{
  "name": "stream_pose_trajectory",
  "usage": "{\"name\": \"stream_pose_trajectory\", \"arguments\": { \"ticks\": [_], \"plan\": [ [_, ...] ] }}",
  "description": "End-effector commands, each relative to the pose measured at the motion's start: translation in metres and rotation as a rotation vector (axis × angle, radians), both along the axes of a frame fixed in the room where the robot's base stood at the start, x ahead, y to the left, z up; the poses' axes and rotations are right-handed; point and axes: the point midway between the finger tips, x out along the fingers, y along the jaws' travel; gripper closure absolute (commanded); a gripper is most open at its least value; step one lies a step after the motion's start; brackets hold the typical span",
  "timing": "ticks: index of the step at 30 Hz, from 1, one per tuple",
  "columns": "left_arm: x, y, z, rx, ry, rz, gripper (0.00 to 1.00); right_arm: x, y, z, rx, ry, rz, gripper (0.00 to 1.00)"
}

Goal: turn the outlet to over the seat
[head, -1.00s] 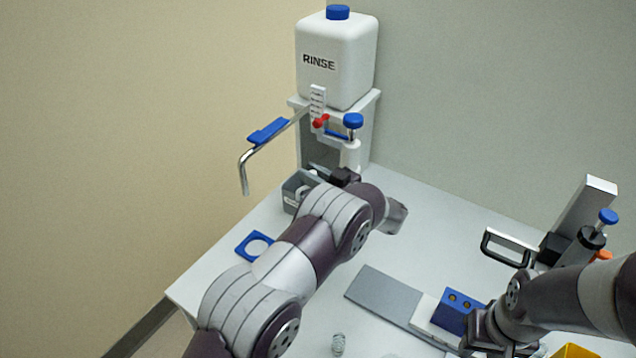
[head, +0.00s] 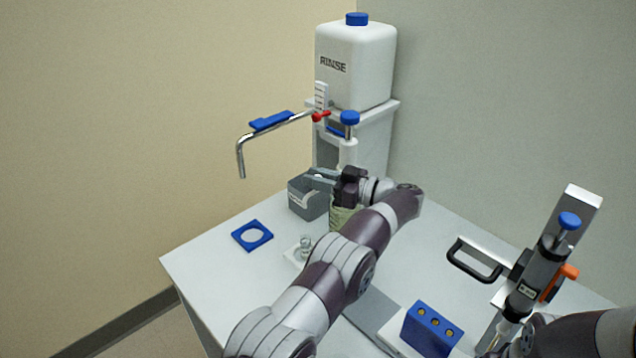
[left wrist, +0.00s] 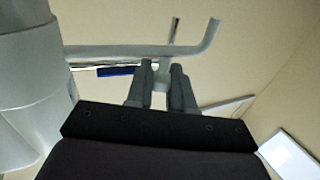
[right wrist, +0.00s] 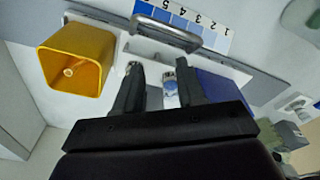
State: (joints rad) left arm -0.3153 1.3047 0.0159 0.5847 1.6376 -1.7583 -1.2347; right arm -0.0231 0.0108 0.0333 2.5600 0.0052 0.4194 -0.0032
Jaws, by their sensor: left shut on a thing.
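The outlet is a bent metal tube (head: 240,158) with a blue plate (head: 271,121); it reaches left from the white pump and its end turns down. A blue square ring (head: 252,235), perhaps the seat, lies on the table below and nearly under that end. My left gripper (head: 318,179) is below the tube in the head view. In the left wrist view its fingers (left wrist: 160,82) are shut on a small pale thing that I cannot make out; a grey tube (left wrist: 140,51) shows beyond. My right gripper (right wrist: 158,75) is open beside a blue-and-silver part.
The RINSE bottle (head: 352,65) stands on a stand behind the pump. A grey box (head: 307,200) is by the left gripper. A small clear vial (head: 305,246) stands nearby. A blue block (head: 430,330) and a black handle (head: 472,260) are at right. Table at far left is clear.

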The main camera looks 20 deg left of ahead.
Motion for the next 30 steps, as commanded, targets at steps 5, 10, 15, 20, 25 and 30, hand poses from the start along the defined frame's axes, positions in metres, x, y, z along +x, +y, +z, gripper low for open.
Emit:
{"name": "stream_pose_trajectory", "arguments": {
  "ticks": [5, 10, 15, 20, 25, 30],
  "plan": [
    [0.0012, -0.0003, 0.0100, 0.002, -0.020, -0.001, 1.00, 0.0000, 0.0000, 0.0010, 0.000, 0.000, 0.000, 0.61],
    [0.0013, -0.0003, 0.0104, 0.002, -0.021, -0.002, 1.00, 0.0000, 0.0000, 0.0010, 0.000, 0.000, 0.000, 0.61],
    [0.0011, -0.0003, 0.0082, 0.001, -0.017, -0.002, 0.56, 0.0000, 0.0000, 0.0010, 0.000, 0.000, 0.000, 0.61],
    [0.0009, -0.0002, 0.0054, 0.001, -0.011, -0.001, 0.56, -0.0001, 0.0000, 0.0005, 0.000, 0.000, 0.000, 0.61],
    [0.0008, -0.0002, 0.0037, 0.001, -0.008, -0.001, 0.56, 0.0000, 0.0000, 0.0003, 0.000, 0.000, 0.000, 0.61],
    [-0.0014, -0.0011, 0.0071, 0.000, -0.004, -0.022, 0.56, 0.0000, 0.0000, 0.0081, 0.000, 0.000, 0.000, 0.61]
  ]
}}
